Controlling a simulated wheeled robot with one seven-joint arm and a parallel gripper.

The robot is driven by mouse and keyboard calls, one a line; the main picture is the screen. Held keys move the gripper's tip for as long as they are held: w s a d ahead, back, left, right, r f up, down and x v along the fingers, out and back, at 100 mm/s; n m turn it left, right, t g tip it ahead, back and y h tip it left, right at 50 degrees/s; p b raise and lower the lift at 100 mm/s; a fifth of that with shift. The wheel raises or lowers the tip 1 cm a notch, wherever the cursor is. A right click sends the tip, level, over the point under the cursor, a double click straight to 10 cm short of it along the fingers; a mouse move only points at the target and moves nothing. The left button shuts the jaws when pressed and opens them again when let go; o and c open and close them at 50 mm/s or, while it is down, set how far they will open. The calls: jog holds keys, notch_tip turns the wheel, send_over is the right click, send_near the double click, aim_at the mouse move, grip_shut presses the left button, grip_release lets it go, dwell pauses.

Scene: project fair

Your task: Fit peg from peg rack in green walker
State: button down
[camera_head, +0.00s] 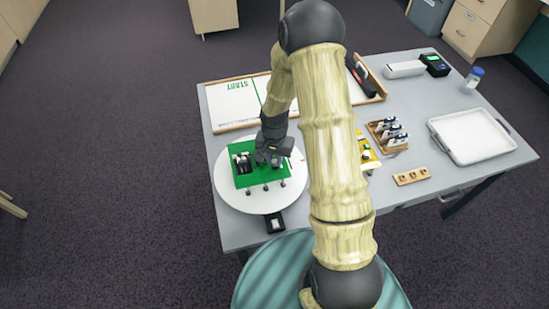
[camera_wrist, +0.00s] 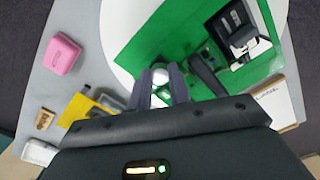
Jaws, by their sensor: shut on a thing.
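The green walker (camera_head: 245,180) stands on a round white turntable (camera_head: 228,194). It also shows in the wrist view (camera_wrist: 150,45), with black and white parts mounted on its green deck. My gripper (camera_head: 270,156) is over the walker's right half. In the wrist view my gripper (camera_wrist: 161,88) is shut on a small pale peg (camera_wrist: 160,75), close to the deck's edge. I cannot tell whether the peg touches the walker; its lower end is hidden. The small wooden block with several round spots, likely the peg rack (camera_head: 412,176), lies to the right on the table.
A yellow walker (camera_head: 369,160) is partly hidden behind my arm. A wooden holder (camera_head: 388,135) and white tray (camera_head: 472,137) stand to the right. A START board (camera_head: 233,102) lies behind the turntable. A pink box (camera_wrist: 62,53) shows in the wrist view.

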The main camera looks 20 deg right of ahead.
jog(key=shift+f, duration=0.3)
dwell(0.8)
jog(key=c, duration=1.2)
grip_release()
jog(key=shift+r+p, duration=2.6)
jog(key=shift+r, duration=1.15)
jog(key=shift+r, duration=0.1)
